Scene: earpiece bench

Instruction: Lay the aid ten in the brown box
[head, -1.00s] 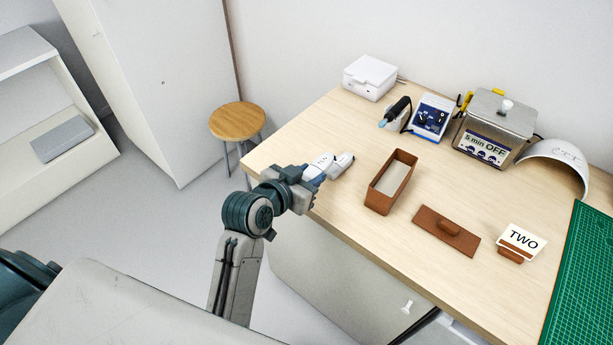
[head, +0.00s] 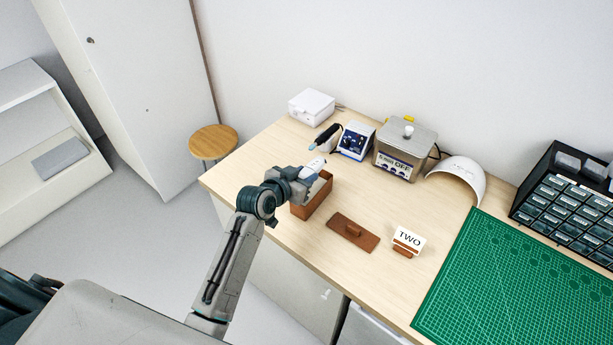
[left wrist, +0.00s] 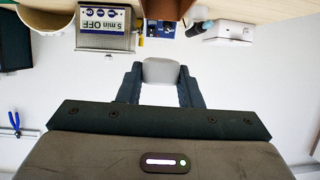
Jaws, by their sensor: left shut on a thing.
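My left gripper (head: 306,176) is shut on a small white aid (head: 316,164), which sticks out past the fingertips. Any number on the aid is too small to read. In the left wrist view the aid (left wrist: 161,71) is a pale rounded block between the two dark fingers (left wrist: 161,90). The open brown box (head: 322,200) stands on the bench; the gripper and aid are in front of its far part in the head view and hide some of its inside. The box (left wrist: 167,9) also shows at the top of the left wrist view. My right gripper is not in view.
A brown lid (head: 345,238) with a knob lies right of the box, beside a "TWO" card (head: 409,238). Behind are a white case (head: 311,105), a blue-and-white device (head: 355,142), a steel cleaner (head: 404,150) and a white arch (head: 460,176). A green mat (head: 490,280) lies at right.

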